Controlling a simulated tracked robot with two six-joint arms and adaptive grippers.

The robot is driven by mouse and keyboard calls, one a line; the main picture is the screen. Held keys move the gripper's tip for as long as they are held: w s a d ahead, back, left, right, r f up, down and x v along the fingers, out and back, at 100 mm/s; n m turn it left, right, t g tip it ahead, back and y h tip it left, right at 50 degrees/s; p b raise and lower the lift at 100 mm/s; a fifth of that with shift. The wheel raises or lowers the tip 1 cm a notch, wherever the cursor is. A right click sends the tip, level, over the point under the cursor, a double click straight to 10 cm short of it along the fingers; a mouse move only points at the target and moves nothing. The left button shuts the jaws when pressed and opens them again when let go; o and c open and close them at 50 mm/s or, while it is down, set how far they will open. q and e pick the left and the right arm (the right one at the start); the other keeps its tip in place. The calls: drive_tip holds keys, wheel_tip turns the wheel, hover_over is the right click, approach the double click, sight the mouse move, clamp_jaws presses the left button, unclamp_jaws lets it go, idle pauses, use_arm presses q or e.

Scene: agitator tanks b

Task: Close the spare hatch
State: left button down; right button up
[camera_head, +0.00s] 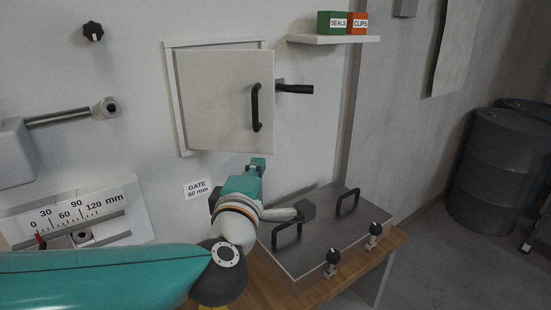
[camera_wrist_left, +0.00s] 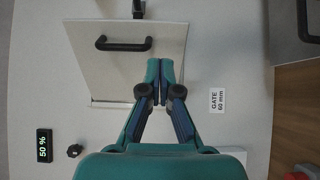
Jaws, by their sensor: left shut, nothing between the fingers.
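The hatch door (camera_head: 220,100) is a pale square panel on the wall with a black bar handle (camera_head: 256,107) near its right edge. It looks slightly ajar, its right side standing out from the white frame (camera_head: 172,85). A black lever (camera_head: 295,89) sits on the wall just right of it. My left gripper (camera_head: 257,163) is shut and empty, just below the door's lower edge. In the left wrist view, the closed fingertips (camera_wrist_left: 156,82) overlap the door panel (camera_wrist_left: 150,60), with the handle (camera_wrist_left: 122,43) beyond. I cannot tell whether they touch. My right gripper is not in view.
A bench (camera_head: 385,250) at lower right carries a grey lid (camera_head: 325,225) with two black handles and two black knobs. A shelf (camera_head: 335,39) with two boxes (camera_head: 342,22) is at upper right. A gauge plate (camera_head: 120,228) is on the wall at left. Barrels (camera_head: 500,160) stand far right.

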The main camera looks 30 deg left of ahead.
sight(273, 135)
use_arm(q)
drive_tip(key=p+x, duration=0.1)
drive_tip(key=x, duration=0.7)
drive_tip(key=p+x, duration=0.1)
drive_tip(key=x, duration=0.3)
drive_tip(key=shift+w+d+p, duration=0.15)
drive_tip(key=shift+w+p, duration=0.15)
drive_tip(key=shift+w, duration=0.15)
drive_tip(key=shift+w+f, duration=0.1)
drive_tip(key=shift+w, duration=0.3)
drive_tip(key=shift+a, duration=0.25)
